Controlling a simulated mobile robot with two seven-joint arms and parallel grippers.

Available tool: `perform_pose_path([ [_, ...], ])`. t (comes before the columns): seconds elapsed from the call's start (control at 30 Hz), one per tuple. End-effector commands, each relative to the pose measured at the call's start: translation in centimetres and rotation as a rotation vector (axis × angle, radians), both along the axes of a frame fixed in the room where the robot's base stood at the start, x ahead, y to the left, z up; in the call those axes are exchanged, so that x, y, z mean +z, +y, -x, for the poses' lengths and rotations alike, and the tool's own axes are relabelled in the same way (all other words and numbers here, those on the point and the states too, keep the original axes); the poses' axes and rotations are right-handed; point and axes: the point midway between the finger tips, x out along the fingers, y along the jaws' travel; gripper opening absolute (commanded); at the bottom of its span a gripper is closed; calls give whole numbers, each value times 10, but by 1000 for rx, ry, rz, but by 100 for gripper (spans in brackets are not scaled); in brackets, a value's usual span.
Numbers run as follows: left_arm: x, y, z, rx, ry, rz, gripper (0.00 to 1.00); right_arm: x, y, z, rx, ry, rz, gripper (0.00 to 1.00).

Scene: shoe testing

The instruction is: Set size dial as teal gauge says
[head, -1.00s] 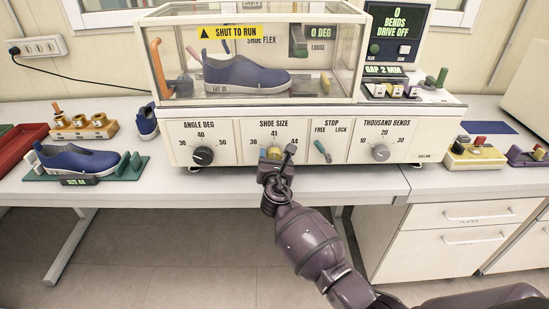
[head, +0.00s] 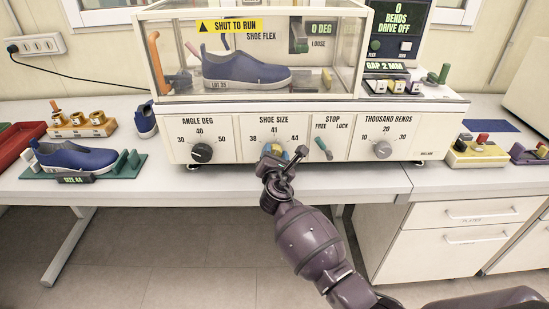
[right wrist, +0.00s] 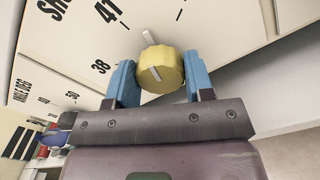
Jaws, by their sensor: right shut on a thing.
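The yellow shoe size dial (right wrist: 160,68) sits on the white machine's front panel under the marks 38, 41 and 44. My right gripper (head: 275,153) is at this dial in the head view. In the right wrist view its two blue fingers (right wrist: 160,80) are shut on the dial from both sides. A pale pointer shows at the dial's edge; which number it marks I cannot tell. The teal gauge (head: 127,167) lies on the table at the left, holds a blue shoe (head: 75,157), and its dark label (head: 75,179) reads SIZE 44. My left gripper is not in view.
The angle dial (head: 202,152) is left of the size dial. The stop lever (head: 323,147) is close on its right, then the thousand bends dial (head: 382,149). A clear case with another blue shoe (head: 245,68) sits above. The table's front edge is below.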

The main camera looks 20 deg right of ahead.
Motion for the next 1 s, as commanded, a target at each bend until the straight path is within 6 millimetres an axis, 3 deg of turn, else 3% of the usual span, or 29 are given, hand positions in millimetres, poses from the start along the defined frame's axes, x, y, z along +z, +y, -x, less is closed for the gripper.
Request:
perform_pose_path([
  [0.5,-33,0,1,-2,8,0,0,-4,0,0,-1,-129,-454,24],
  [1.0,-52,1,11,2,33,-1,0,-3,-1,0,-1,-195,-684,24],
])
